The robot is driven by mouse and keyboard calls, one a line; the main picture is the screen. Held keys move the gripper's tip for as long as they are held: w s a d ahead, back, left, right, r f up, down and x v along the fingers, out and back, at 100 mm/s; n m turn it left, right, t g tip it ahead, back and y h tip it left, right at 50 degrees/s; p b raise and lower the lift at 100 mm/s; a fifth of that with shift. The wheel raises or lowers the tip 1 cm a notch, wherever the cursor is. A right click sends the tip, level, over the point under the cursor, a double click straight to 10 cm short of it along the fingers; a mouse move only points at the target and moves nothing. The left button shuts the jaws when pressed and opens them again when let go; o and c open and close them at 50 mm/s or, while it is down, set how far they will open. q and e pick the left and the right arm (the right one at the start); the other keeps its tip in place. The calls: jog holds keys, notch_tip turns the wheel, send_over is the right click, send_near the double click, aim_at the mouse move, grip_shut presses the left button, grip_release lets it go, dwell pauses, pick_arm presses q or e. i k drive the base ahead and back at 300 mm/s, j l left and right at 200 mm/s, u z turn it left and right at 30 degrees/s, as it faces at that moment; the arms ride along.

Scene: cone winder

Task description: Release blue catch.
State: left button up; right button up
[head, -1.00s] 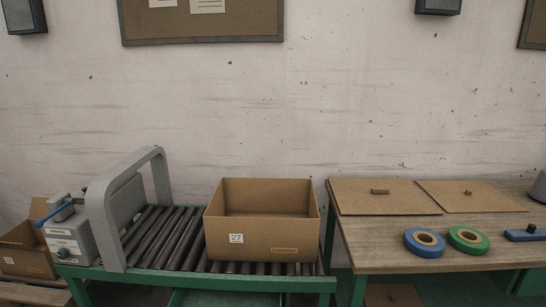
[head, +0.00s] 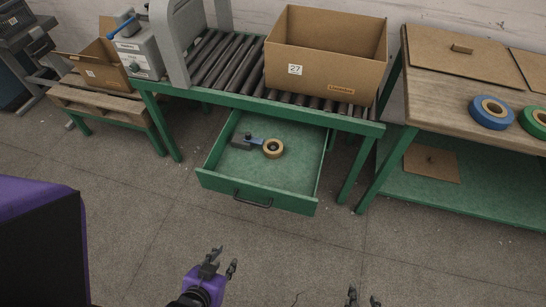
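A blue lever (head: 124,26), which looks like the blue catch, sits on top of the grey box-shaped unit (head: 138,52) beside the roller conveyor, in the upper left of the head view. My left gripper (head: 223,264) is low in the view, in front of the open drawer and far from the lever. Its fingers are apart and empty. My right gripper (head: 364,298) shows only its fingertips at the bottom edge, apart with nothing between them.
A cardboard box (head: 322,69) stands on the roller conveyor (head: 228,62). Below it a green drawer (head: 256,192) stands pulled out, holding a tape roll (head: 273,148) and a tool. A workbench (head: 436,102) is at right. Floor between me and the drawer is clear.

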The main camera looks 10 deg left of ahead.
aim_at(248, 138)
jog(key=i+j+u, duration=0.15)
jog(key=i, duration=0.5)
jog(key=i+j+u, duration=0.15)
jog(key=i, duration=0.45)
